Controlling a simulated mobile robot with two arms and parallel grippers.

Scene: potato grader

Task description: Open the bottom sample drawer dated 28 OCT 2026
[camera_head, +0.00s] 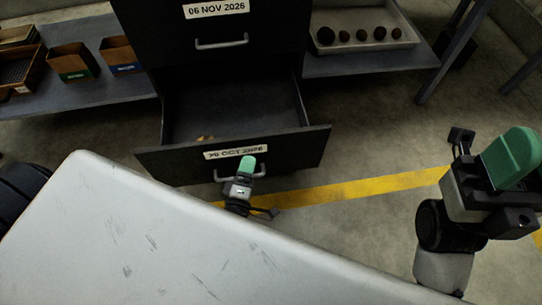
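The dark cabinet's bottom drawer (300,146) is pulled well out, and its inside shows. Its white date label (222,154) reads 28 OCT 2026 as far as I can make out, partly covered by a green fingertip. My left gripper (246,168) is at the drawer's grey bar handle (222,176), overlapping its right part. I cannot tell whether its fingers close around the bar. My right gripper (508,160), with a green fingertip, is raised at the right, away from the cabinet, and I see nothing held in it.
The drawer above (265,20), labelled 06 NOV 2026, is shut. Small brown items (205,138) lie in the open drawer. A tray (385,48) of dark potatoes stands on the right shelf, boxes (72,62) on the left one. Floor right of the drawer is clear, with a yellow line (370,187).

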